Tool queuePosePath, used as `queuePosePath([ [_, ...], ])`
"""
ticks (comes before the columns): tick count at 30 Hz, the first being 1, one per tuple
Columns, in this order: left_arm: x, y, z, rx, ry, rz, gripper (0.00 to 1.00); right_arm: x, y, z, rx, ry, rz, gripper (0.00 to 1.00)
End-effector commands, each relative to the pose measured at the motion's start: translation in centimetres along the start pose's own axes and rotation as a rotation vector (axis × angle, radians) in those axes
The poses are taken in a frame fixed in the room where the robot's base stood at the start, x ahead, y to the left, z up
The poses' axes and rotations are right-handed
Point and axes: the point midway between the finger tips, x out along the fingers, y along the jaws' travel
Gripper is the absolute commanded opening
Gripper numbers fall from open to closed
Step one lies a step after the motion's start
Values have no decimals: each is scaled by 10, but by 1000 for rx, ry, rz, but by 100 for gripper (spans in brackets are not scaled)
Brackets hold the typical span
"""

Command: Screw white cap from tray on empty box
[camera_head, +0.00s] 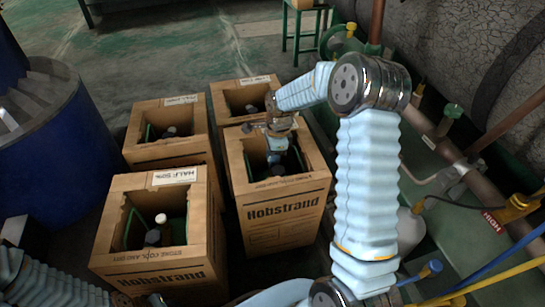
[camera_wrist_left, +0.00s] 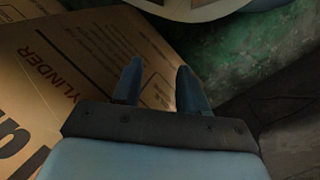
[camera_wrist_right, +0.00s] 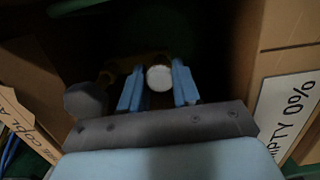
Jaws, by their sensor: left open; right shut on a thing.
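The front right cardboard box (camera_head: 284,212) stands open, and my right gripper (camera_head: 277,155) reaches down into it. In the right wrist view, a label reading EMPTY 0% (camera_wrist_right: 290,108) shows on the box's edge. There my right gripper (camera_wrist_right: 158,88) is shut on a round white cap (camera_wrist_right: 159,78), one blue finger on each side. Something brownish shows just behind the cap; I cannot tell whether the cap is seated on a thread. My left gripper (camera_wrist_left: 160,90) is open and empty above a cardboard box (camera_wrist_left: 85,60). I cannot make out the tray.
The front left box (camera_head: 160,262), marked HALF 50%, holds a bottle with a white top (camera_head: 160,218). Two more open boxes stand behind, at back left (camera_head: 165,150) and back right (camera_head: 250,85). A blue drum (camera_head: 60,150) stands left. Pipes and hoses (camera_head: 480,205) crowd the right.

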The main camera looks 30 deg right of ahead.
Motion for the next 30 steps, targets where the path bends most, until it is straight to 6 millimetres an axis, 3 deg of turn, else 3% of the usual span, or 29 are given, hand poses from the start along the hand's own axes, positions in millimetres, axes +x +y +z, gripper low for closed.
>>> queuePosePath([
  [15, 4, -2, 0, 0, 0, 0, 43, 7, 0, -1, 8, 0, -1, 2],
  [22, 3, -1, 0, 0, 0, 0, 43, 6, 0, 0, 289, 1, -37, 2],
  [30, 3, -1, 0, 0, 0, 0, 43, 7, 0, 0, 317, 0, -39, 2],
])
